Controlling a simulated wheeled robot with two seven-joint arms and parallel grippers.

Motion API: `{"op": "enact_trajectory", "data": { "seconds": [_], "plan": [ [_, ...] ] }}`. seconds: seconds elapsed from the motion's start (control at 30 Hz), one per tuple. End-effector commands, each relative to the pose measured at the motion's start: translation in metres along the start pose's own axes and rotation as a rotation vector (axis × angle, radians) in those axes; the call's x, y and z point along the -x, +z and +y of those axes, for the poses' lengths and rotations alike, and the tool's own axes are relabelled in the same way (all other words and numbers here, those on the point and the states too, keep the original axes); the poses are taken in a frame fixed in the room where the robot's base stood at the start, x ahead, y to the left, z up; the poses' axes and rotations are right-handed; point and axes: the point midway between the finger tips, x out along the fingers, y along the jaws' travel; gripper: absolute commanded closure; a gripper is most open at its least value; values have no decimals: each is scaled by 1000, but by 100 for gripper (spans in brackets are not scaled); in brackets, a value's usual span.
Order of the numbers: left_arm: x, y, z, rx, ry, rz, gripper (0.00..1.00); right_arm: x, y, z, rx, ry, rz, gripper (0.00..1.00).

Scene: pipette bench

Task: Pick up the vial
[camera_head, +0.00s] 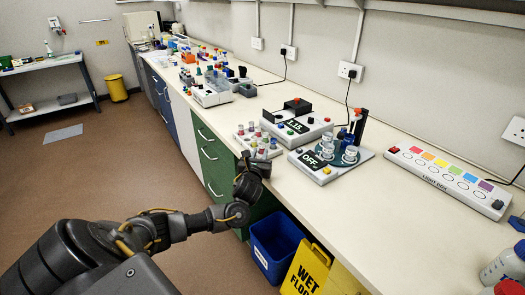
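Several small vials with red, grey and other coloured caps stand upright in a pale rack (244,139) near the front edge of the bench. Which vial the task means I cannot tell. My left gripper (256,164) is at the bench's front edge, just below and in front of the rack in the picture. It is dark and small, and its fingers are not clear; I see no vial in it. My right gripper is out of view.
Right of the rack are a device reading 1.15 (297,127), an OFF device (310,161) with glass jars, and a light box (447,179). A blue bin (274,245) and yellow wet-floor sign (305,270) stand below. The front right bench top (390,235) is clear.

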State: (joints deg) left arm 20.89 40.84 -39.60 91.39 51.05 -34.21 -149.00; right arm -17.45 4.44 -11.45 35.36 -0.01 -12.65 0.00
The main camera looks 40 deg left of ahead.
Motion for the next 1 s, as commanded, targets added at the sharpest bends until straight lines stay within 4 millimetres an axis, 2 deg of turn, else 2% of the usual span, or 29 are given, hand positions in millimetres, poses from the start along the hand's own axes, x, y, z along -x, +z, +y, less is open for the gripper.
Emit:
{"op": "enact_trajectory", "data": {
  "seconds": [0.13, 0.4, 0.7, 0.9, 1.0],
  "plan": [
    [-10, 3, 0, -2, 1, -3, 74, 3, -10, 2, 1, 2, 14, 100],
    [-47, 2, -1, -2, -1, -1, 74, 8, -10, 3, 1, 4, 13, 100],
    [-52, 1, -1, 0, -3, 0, 74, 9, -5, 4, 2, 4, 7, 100],
    [-52, 1, -1, -1, -3, 0, 99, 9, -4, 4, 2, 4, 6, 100],
    [-52, 1, -1, -1, -3, 0, 100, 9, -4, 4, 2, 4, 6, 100]
  ]
}}
